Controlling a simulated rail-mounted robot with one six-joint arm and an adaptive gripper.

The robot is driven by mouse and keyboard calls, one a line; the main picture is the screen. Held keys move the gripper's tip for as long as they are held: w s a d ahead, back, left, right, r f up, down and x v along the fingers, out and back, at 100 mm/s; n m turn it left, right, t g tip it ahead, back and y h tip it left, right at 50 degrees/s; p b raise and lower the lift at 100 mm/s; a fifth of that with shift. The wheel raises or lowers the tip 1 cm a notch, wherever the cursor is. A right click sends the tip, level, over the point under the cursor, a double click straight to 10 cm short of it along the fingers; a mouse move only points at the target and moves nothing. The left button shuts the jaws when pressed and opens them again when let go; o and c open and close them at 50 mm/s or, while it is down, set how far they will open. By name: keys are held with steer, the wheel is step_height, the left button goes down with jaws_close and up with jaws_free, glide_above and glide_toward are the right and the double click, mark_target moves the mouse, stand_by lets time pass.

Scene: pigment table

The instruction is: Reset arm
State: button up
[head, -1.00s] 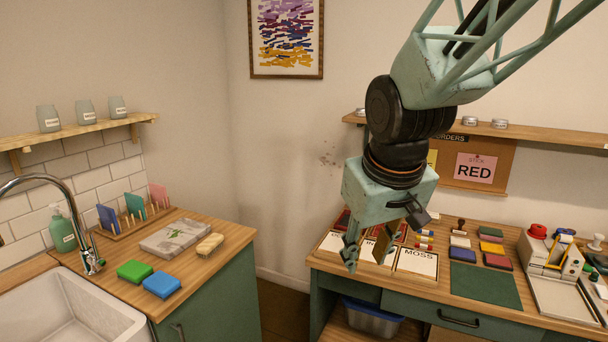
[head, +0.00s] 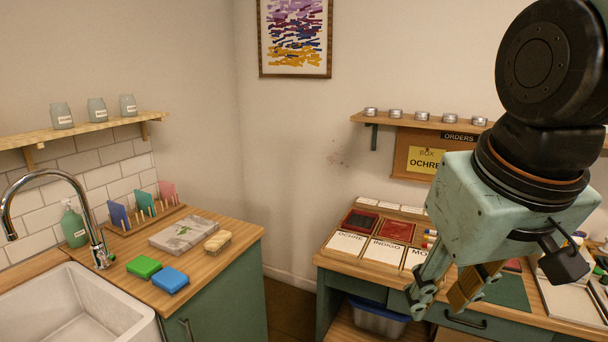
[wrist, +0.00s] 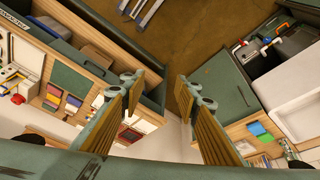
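My gripper (head: 438,308) hangs from my arm at the right of the head view, in front of the green desk (head: 362,288). Its fingers point down and stand apart. In the wrist view my gripper (wrist: 160,88) shows two ridged, wood-coloured finger pads with a clear gap between them. Nothing is held between them; floor and furniture show through the gap. My arm hides part of the desk top and of the orders board (head: 415,158).
Cards and red trays (head: 397,231) lie on the desk. At left are a white sink (head: 85,305), a tap (head: 98,235), a green sponge (head: 143,267), a blue sponge (head: 170,280) and a brush (head: 218,241). Brown floor (wrist: 205,50) lies between the counters.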

steer(key=s+d+m, duration=0.1)
steer(key=s, duration=0.9)
steer(key=shift+s, duration=0.4)
steer(key=shift+f, duration=0.1)
stand_by(0.5)
